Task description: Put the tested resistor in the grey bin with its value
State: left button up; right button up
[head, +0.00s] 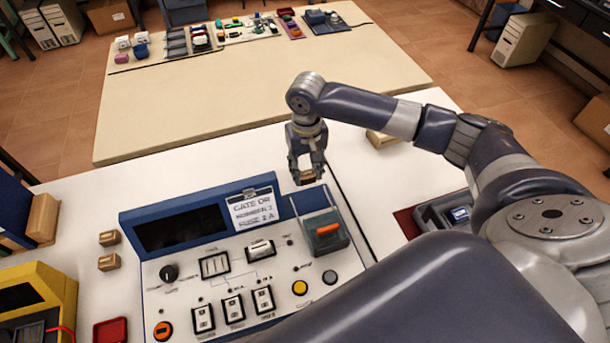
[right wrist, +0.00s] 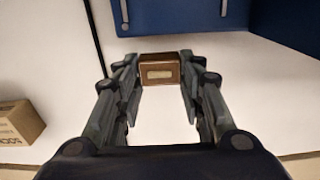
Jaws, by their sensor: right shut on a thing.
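My right gripper (head: 306,172) is shut on a small brown block (right wrist: 160,73) with a pale label. It holds the block above the white table, behind the blue-and-white test panel (head: 255,275). In the right wrist view the block sits between the fingertips, with a finger on each side. I cannot tell from its looks whether this is the resistor. No bin with a readable value shows clearly. A dark grey open holder (head: 432,219) stands to the right of the panel, partly hidden by my arm. My left gripper is not in view.
Two small tan blocks (head: 109,237) (head: 108,262) lie left of the panel. A tan box (head: 380,139) stands behind my right forearm; a similar one with lettering shows in the right wrist view (right wrist: 18,122). A yellow device (head: 50,290) is at front left.

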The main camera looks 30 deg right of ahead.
aim_at(306, 173)
jog(key=shift+f, duration=1.55)
jog(key=shift+f, duration=0.1)
jog(key=o, duration=1)
jog(key=shift+c, duration=0.2)
